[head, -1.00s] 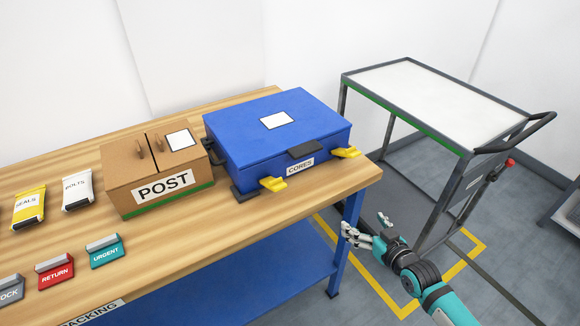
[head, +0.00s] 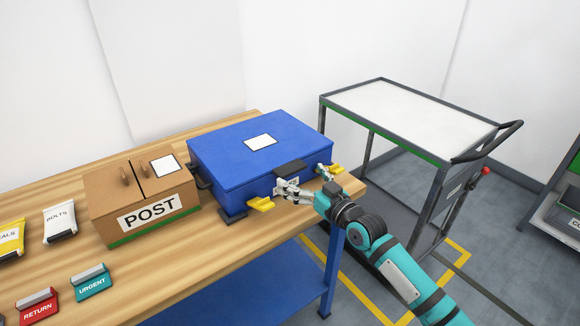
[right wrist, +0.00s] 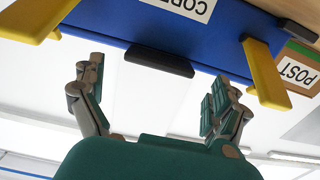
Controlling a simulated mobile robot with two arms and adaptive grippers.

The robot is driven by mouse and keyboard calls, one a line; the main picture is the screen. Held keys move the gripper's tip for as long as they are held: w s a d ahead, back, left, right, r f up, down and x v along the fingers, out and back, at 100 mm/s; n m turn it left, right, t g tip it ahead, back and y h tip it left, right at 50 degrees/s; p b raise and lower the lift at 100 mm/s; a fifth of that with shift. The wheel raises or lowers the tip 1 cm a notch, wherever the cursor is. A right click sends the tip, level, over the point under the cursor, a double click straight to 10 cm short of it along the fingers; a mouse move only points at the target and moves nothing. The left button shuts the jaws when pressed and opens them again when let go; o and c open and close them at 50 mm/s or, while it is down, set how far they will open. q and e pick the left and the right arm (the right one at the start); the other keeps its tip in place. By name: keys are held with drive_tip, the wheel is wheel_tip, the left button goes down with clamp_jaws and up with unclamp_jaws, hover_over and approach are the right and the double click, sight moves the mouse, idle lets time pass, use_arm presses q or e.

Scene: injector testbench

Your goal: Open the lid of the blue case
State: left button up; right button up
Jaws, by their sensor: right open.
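The blue case (head: 225,150) stands on the wooden bench with its lid down and a white label on top. A dark handle tab (head: 289,167) sits at the middle of its front edge, and it also shows in the right wrist view (right wrist: 160,62). Two yellow latches stick out from the front, one left (head: 260,204) and one right (head: 335,169). My right gripper (head: 305,182) is open in front of the case, partly covering the front label. In the right wrist view, its fingers (right wrist: 160,80) are spread to either side of the tab, with nothing held. My left gripper is out of view.
A brown POST box (head: 111,208) stands close to the case's left side. Label packets and small tags lie on the bench (head: 160,262) at left. A white-topped trolley (head: 410,113) stands behind and right of the case. A shelf unit shows at the far right.

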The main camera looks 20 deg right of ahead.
sight(295, 172)
drive_tip(key=x, duration=0.5)
drive_tip(key=shift+w, duration=0.25)
